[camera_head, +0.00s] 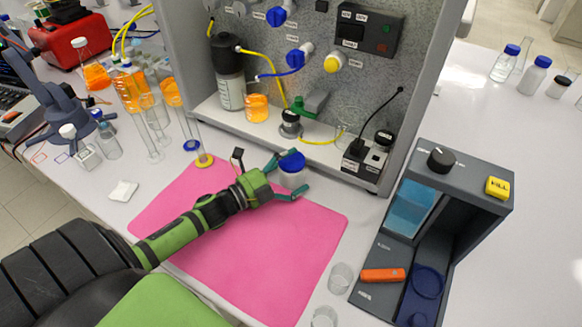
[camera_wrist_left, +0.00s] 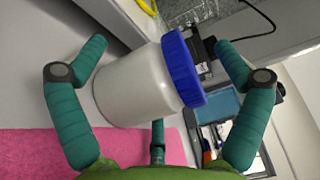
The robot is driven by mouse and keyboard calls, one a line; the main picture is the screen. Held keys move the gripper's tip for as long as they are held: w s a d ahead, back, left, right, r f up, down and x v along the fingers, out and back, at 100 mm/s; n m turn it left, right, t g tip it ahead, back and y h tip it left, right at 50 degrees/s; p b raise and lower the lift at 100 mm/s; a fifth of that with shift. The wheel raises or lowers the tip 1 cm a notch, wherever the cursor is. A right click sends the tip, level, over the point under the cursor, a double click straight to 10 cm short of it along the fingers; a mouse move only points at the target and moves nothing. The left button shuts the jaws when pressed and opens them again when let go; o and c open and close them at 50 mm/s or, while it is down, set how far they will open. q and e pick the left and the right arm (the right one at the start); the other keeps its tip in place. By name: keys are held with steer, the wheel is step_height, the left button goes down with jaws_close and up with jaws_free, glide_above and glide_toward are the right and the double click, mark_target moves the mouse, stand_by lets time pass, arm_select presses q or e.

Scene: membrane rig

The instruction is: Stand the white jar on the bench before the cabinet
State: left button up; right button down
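The white jar (camera_head: 291,178) with a blue screw lid stands upright on the bench, just beyond the back edge of the pink mat (camera_head: 240,230) and before the cabinet (camera_head: 330,165). My left gripper (camera_head: 290,173) reaches it from the left, low over the mat, with one finger on each side of the jar. In the left wrist view the white jar (camera_wrist_left: 135,88) fills the space between the spread teal fingers. Gaps show between the fingertips and the jar, so the gripper looks open around it. The jar's base is partly hidden. My right gripper is not in view.
A grey device (camera_head: 470,180) with a yellow KILL button stands right of the mat. Small clear beakers (camera_head: 340,278) stand near the mat's right edge. Glassware with orange liquid (camera_head: 135,92) crowds the left.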

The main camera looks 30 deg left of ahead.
mark_target(281, 175)
arm_select(q)
steer(key=shift+v, duration=3.75)
